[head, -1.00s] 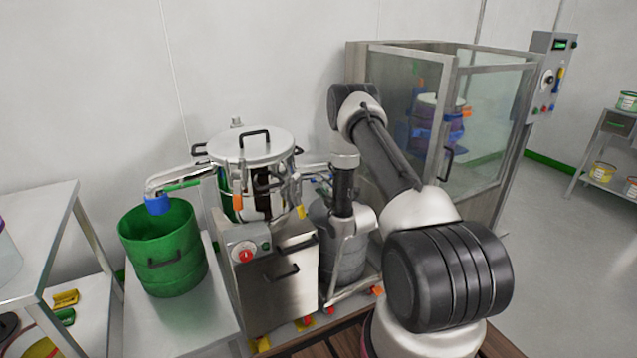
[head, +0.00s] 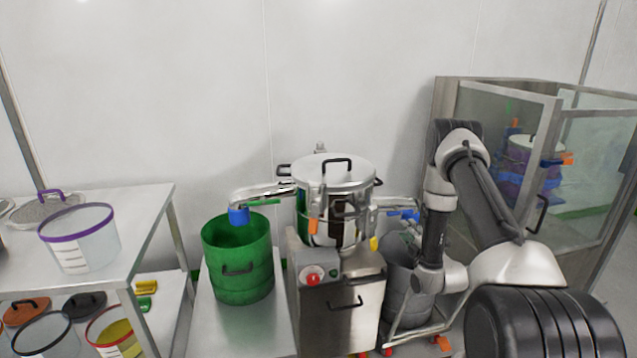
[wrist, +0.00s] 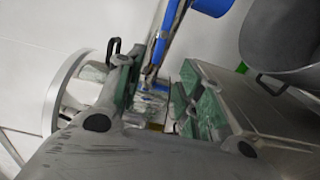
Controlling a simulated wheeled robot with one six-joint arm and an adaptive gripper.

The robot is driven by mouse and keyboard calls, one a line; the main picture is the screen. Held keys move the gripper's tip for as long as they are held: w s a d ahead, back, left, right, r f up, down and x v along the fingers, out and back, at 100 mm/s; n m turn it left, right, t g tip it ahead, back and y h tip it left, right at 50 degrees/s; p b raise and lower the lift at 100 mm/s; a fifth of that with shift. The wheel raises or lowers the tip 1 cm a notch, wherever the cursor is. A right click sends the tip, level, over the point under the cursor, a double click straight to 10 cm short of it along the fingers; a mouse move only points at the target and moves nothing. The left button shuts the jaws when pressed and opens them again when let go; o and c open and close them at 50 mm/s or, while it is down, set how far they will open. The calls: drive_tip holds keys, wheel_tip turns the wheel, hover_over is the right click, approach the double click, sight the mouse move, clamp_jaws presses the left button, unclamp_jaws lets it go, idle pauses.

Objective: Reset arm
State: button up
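My arm stands at the right in the head view, bent at the elbow, its forearm hanging down beside the steel mixing machine (head: 336,178). My gripper's fingers are hard to make out in the head view. In the wrist view my gripper (wrist: 158,105) has its two green-padded fingers apart, with nothing seen held between them. Beyond the fingers is a pipe with a blue end (wrist: 212,4). A round steel vessel (wrist: 62,95) lies left of the fingers, and a grey drum (wrist: 280,45) is at the upper right.
A green drum (head: 238,275) stands under the machine's left blue-tipped spout (head: 239,215). A grey drum (head: 402,295) on a wheeled frame stands right of the machine, close to my forearm. A glazed booth (head: 500,105) is behind my arm. A table (head: 150,205) with a purple-rimmed tub (head: 85,255) is at left.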

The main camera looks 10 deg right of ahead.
drive_tip(key=w+a+r+m+g, duration=0.1)
drive_tip(key=w+r+m+g, duration=0.25)
drive_tip(key=r, duration=0.85)
drive_tip(key=s+a+r+m+g+h, duration=0.15)
drive_tip(key=s+r+m+g, duration=0.35)
drive_tip(key=r, duration=0.8)
drive_tip(key=s+a+r+m+g, duration=0.1)
drive_tip(key=s+a+r+m, duration=0.2)
drive_tip(key=s, duration=0.6)
drive_tip(key=s+a+r+m+g, duration=0.1)
drive_tip(key=s+a+r+m, duration=0.1)
drive_tip(key=s+r, duration=0.55)
drive_tip(key=s+a+m+g, duration=0.1)
drive_tip(key=s+m, duration=0.1)
drive_tip(key=s, duration=0.9)
drive_tip(key=s+a+m+g, duration=0.2)
drive_tip(key=s+m, duration=0.1)
drive_tip(key=s, duration=0.8)
drive_tip(key=shift+s+a+f+y, duration=0.3)
drive_tip(key=shift+f+y, duration=0.05)
drive_tip(key=shift+y, duration=0.1)
